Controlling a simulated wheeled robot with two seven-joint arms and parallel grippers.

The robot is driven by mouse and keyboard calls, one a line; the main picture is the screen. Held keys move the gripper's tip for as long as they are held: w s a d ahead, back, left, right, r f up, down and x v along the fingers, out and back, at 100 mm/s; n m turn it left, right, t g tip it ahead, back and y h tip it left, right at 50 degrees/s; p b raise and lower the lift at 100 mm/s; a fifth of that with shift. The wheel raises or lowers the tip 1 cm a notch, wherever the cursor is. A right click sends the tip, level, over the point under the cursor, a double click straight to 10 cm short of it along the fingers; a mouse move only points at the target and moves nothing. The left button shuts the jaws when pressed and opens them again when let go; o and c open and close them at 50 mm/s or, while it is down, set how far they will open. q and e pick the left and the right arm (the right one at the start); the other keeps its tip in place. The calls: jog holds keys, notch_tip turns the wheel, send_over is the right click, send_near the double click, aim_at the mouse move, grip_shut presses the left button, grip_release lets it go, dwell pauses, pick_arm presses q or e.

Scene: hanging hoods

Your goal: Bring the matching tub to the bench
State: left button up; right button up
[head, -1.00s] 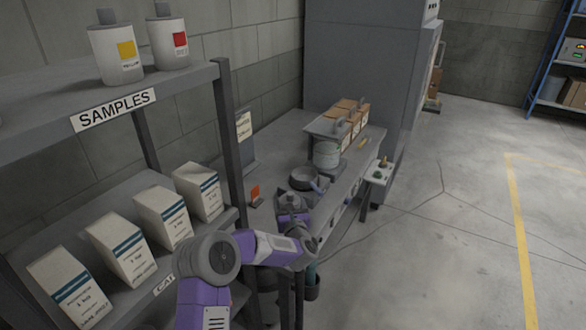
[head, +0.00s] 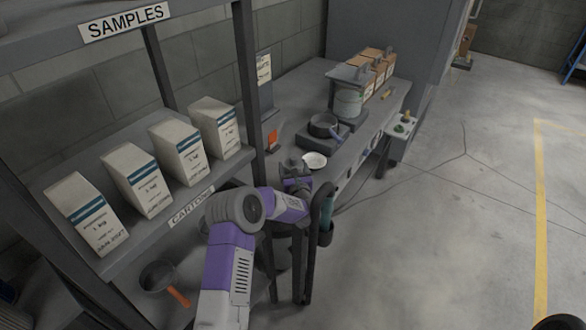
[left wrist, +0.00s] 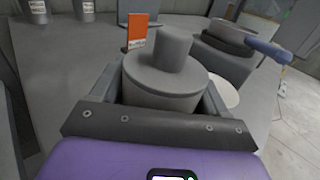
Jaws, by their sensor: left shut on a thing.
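My left gripper (head: 296,174) is over the near end of the grey bench (head: 290,98). In the left wrist view its jaws (left wrist: 165,100) are shut on a grey round tub (left wrist: 163,82) with a narrower round cap. The tub stands upright between the fingers. Its label is not visible, and I cannot tell whether its base touches the bench. A white dish (head: 314,160) lies just beyond the gripper, and an orange card (head: 272,138) stands to the left. My right gripper is not in view.
A dark pan (head: 324,124) with a blue handle sits on a grey block farther along the bench. Behind it are a pale pot (head: 348,101) and several brown boxes (head: 377,62). A shelf with several white cartons (head: 138,180) stands left.

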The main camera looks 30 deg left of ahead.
pick_arm(q)
jog(key=shift+r, duration=0.15)
jog(key=o, duration=0.8)
jog(key=shift+o, duration=0.2)
jog(key=p+v, duration=0.1)
jog(key=v, duration=0.6)
jog(key=shift+s+d, duration=0.2)
jog(key=shift+d, duration=0.05)
